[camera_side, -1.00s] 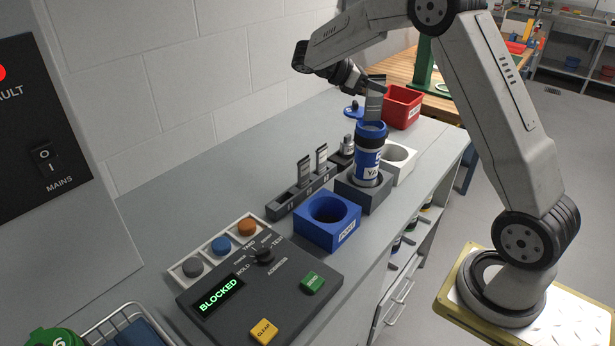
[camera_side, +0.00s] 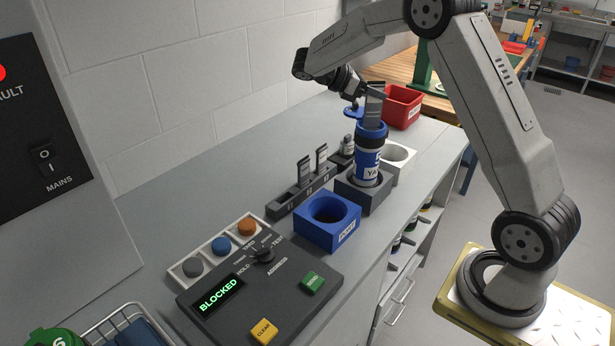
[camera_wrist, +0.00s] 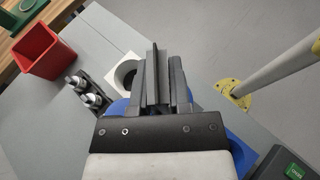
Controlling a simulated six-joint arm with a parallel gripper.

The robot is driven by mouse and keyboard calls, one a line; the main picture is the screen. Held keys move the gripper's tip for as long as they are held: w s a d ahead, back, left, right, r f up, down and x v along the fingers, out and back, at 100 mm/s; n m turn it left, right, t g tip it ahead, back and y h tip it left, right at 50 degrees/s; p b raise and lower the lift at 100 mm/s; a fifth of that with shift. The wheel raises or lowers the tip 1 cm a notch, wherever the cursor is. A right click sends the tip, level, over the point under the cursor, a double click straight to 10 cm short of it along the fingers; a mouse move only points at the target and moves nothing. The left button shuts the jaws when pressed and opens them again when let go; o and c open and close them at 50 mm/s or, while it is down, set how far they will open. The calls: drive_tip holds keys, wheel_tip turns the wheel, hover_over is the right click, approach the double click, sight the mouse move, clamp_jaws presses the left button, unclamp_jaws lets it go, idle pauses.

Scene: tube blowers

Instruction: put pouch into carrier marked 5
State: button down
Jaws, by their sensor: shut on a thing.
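In the wrist view, the pouch (camera_wrist: 155,75) is between my fingers (camera_wrist: 157,88). A blue lid (camera_side: 352,112) is open beside the mouth.
A rack (camera_side: 300,195) holds two similar grey pieces left of the carrier. A blue port block (camera_side: 327,230) is in front, a white ring block (camera_side: 398,160) behind right. A red bin (camera_side: 402,107) is farther back. The control panel (camera_side: 262,290) reads BLOCKED.

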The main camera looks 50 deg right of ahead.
sight(365, 108)
drive_tip(key=shift+f, duration=0.95)
drive_tip(key=shift+f, duration=0.35)
drive_tip(key=shift+f, duration=0.7)
drive_tip(key=shift+f, duration=0.35)
drive_tip(key=shift+f, duration=0.15)
drive_tip(key=shift+c, duration=2.4)
unclamp_jaws()
drive_tip(key=shift+w+a, duration=0.1)
